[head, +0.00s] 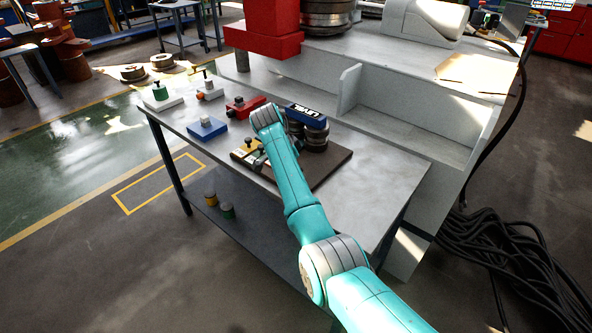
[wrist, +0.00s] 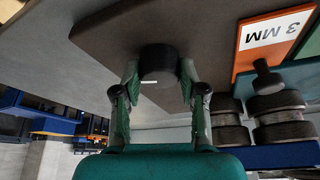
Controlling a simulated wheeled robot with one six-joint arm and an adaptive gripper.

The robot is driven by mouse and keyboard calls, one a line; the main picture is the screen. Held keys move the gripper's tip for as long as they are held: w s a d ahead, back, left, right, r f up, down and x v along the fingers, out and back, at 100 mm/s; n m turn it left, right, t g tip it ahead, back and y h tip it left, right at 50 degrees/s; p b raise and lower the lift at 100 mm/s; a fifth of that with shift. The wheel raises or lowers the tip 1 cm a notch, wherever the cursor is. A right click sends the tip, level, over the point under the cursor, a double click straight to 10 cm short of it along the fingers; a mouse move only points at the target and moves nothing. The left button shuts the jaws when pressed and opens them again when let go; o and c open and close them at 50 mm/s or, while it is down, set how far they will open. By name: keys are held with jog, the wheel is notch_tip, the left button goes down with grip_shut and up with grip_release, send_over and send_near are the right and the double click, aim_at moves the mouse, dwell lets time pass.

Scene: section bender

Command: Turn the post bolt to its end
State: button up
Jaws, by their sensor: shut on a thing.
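In the wrist view my gripper (wrist: 158,76) has its two fingers closed on the sides of a dark round head (wrist: 158,57), which I take to be the post bolt. A small pale mark shows on its near face. The brown plate (wrist: 200,25) lies behind it. In the head view my teal arm reaches over the table, and its end is beside the brown plate (head: 332,168). The arm hides most of the gripper there, and the bolt cannot be made out. How far the bolt is turned cannot be told.
An orange plate marked 3 MM (wrist: 275,40) and dark stacked rollers (wrist: 278,118) stand right in the wrist view. A blue level (head: 306,116) rests at the rollers in the head view. Blue (head: 207,128) and red (head: 243,106) blocks stand left. The table's front right is clear.

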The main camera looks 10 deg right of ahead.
jog(key=o, duration=1.1)
jog(key=shift+o, duration=0.2)
jog(key=shift+a+r, duration=0.1)
jog(key=v, duration=1.1)
jog(key=shift+r, duration=0.4)
jog(key=shift+s+a, duration=0.1)
